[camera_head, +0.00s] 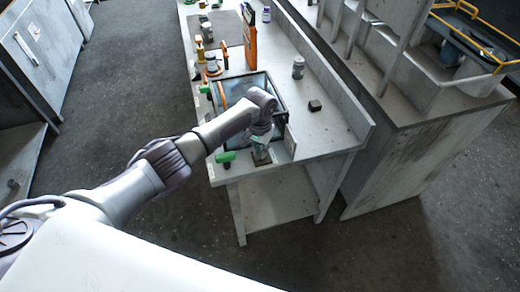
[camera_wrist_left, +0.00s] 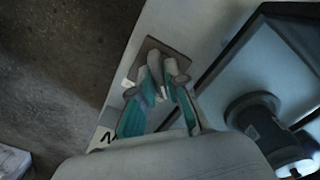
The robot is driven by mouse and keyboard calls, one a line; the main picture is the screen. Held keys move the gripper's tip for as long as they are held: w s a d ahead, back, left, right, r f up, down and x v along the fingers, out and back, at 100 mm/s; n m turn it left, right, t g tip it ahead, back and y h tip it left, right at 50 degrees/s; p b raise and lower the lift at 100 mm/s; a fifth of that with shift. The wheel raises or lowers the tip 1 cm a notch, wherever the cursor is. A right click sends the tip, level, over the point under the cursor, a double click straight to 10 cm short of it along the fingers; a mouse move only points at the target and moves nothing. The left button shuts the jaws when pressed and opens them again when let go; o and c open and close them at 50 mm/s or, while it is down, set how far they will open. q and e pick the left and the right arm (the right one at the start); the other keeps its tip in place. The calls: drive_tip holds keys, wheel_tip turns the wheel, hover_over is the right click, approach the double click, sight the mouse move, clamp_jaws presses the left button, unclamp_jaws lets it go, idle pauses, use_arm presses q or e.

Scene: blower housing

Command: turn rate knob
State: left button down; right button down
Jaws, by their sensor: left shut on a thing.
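My left gripper (camera_head: 261,148) is at the front end of the bench, beside the near side of a dark-framed box (camera_head: 283,100) with a clear top. In the left wrist view its teal-and-grey fingers (camera_wrist_left: 164,78) are close together over a small brown-grey plate (camera_wrist_left: 178,52) on the bench's pale edge. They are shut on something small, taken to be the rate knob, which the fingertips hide. The knob's pointer and any scale cannot be made out. My right gripper is not in view.
A green-topped fitting (camera_head: 225,157) stands left of the gripper at the bench corner. A grey jar (camera_head: 298,67) and a small black block (camera_head: 314,105) stand on the bench (camera_head: 335,125) to the right. An orange panel (camera_head: 250,38) stands upright farther back.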

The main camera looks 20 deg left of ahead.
use_arm(q)
drive_tip(key=c, duration=1.2)
unclamp_jaws()
drive_tip(key=shift+r, duration=0.1)
wheel_tip(320, 180, up, 12)
drive_tip(key=shift+f, duration=0.1)
